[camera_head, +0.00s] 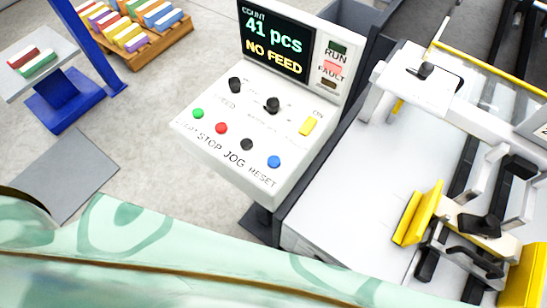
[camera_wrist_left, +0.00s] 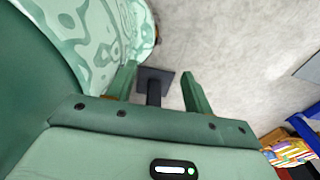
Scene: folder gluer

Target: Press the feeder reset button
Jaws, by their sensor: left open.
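The reset button (camera_head: 274,161) is a blue round button at the right end of the front row on the white control panel (camera_head: 215,137), with RESET printed below it. A black jog button (camera_head: 246,144), a red stop button (camera_head: 221,128) and a green button (camera_head: 198,113) stand in the same row. My left gripper (camera_wrist_left: 160,82) shows in the left wrist view, its two green fingers apart and nothing between them. It points down towards the floor. The head view shows neither gripper, and the panel is not in the wrist view.
The display (camera_head: 274,39) reads 41 pcs and NO FEED; the fault lamp (camera_head: 333,67) looks reddish. Black knobs (camera_head: 272,104) and a yellow switch (camera_head: 308,125) sit behind the buttons. The machine bed (camera_head: 355,190) with yellow-tipped guides lies right. A pallet (camera_head: 165,45) stands back left.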

